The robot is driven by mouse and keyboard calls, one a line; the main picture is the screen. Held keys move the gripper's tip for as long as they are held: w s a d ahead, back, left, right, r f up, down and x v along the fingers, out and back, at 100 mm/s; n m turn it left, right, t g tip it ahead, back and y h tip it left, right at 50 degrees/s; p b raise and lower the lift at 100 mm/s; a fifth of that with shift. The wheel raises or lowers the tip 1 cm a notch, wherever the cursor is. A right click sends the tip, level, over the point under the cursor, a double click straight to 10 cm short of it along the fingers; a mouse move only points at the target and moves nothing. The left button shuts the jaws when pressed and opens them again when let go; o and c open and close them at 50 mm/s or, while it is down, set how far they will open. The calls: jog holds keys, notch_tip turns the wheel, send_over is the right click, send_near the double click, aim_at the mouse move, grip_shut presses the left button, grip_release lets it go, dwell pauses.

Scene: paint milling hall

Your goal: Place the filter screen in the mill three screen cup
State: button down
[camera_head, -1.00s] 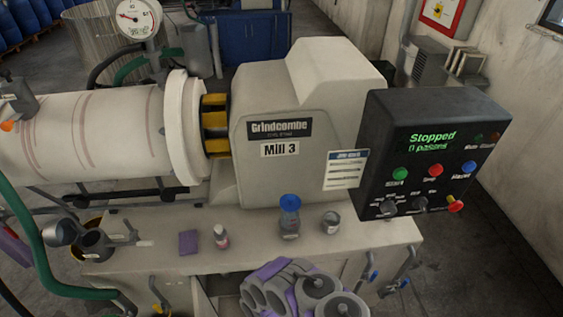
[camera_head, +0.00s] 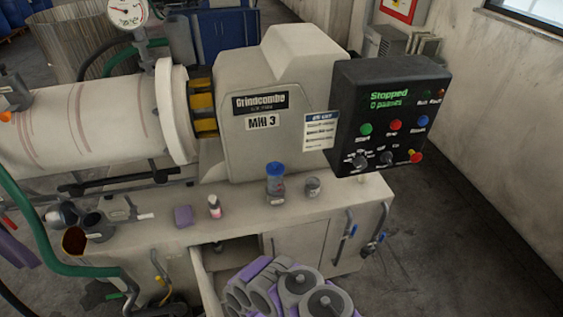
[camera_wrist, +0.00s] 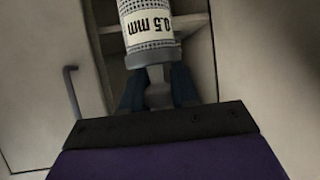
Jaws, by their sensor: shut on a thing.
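My gripper (camera_wrist: 157,88) shows in the wrist view with its dark fingers around the lower end of a filter screen. The filter screen (camera_wrist: 149,22) is a grey meshed cylinder with a white band reading "0.5 mm"; its far end is cut off by the frame. In the head view my arm is low in the centre, and the gripper and screen are not seen there. Mill 3 (camera_head: 300,105) stands behind the bench, its display reading "Stopped". Dark open cup-like fittings (camera_head: 75,240) are at the bench's left end; I cannot tell which is the screen cup.
Below, a cabinet compartment stands open. A green hose (camera_head: 45,245) runs down at left. Floor at right is clear.

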jog(key=shift+s+d+r, duration=0.1)
jog(key=shift+r, duration=0.4)
jog(key=w+d+r+m+h, duration=0.1)
jog(key=w+d+r, duration=0.5)
jog(key=r, duration=1)
jog(key=w+d+r+m+h, duration=0.2)
jog(key=w+d+r, duration=0.5)
jog(key=d+r, duration=0.6)
jog(key=w+d+r+m+t+h, duration=0.1)
jog(key=w+d+r, duration=0.5)
jog(key=r, duration=1.4)
jog(key=d+m+h, duration=0.1)
jog(key=d, duration=0.3)
jog(key=shift+w+r, duration=0.3)
jog(key=shift+r, duration=0.05)
jog(key=shift+s, duration=0.1)
jog(key=v, duration=0.5)
jog(key=shift+s+a+r, duration=0.1)
jog(key=shift+s+a, duration=0.1)
jog(key=shift+s, duration=0.2)
